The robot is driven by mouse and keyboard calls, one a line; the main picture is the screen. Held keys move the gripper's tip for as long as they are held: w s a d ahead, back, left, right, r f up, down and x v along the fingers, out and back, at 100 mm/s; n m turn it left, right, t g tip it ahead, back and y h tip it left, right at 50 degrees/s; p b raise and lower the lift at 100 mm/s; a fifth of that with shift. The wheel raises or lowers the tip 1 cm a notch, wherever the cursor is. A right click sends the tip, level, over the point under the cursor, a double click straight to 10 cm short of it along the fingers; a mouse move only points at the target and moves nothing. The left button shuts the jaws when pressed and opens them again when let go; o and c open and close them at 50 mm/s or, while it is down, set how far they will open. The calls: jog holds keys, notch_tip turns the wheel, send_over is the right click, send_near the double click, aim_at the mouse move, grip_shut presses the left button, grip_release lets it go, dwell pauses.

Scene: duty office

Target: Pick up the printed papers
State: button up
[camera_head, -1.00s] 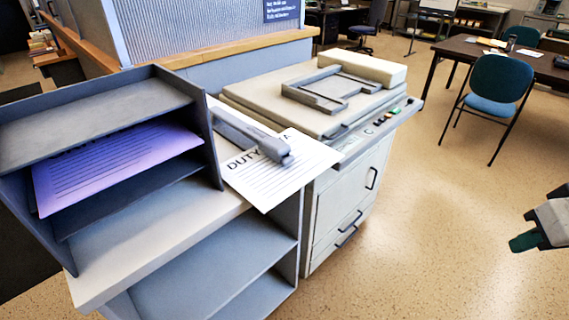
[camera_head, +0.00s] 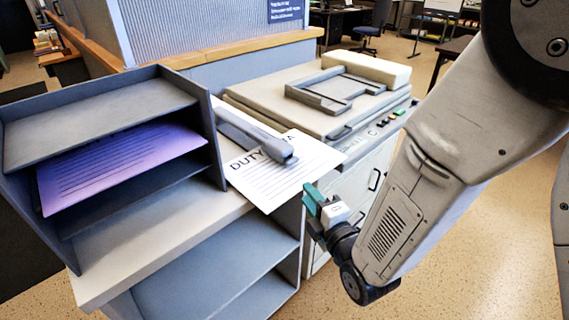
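A white printed paper (camera_head: 268,184) headed "DUTY", with its other words partly covered, lies on the shelf top and sticks out past its right edge. A grey stapler-like tool (camera_head: 252,138) rests across its upper part. Purple-tinted printed paper (camera_head: 120,165) lies in a compartment of the grey tray unit (camera_head: 110,103). My gripper (camera_head: 312,198), with teal fingertips, is just right of and below the white paper's overhanging corner, seemingly apart from it. Its finger gap is too small and turned to judge.
A beige copier (camera_head: 300,115) stands right behind the paper, with a raised frame on its lid. The grey shelf unit (camera_head: 220,270) has open shelves below. A wood-topped partition (camera_head: 245,43) runs behind. Open floor lies at the lower right.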

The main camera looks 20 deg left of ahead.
aim_at(293, 181)
jog(key=x, duration=0.7)
jog(key=shift+a+f, duration=0.3)
jog(key=shift+a, duration=0.2)
grip_shut()
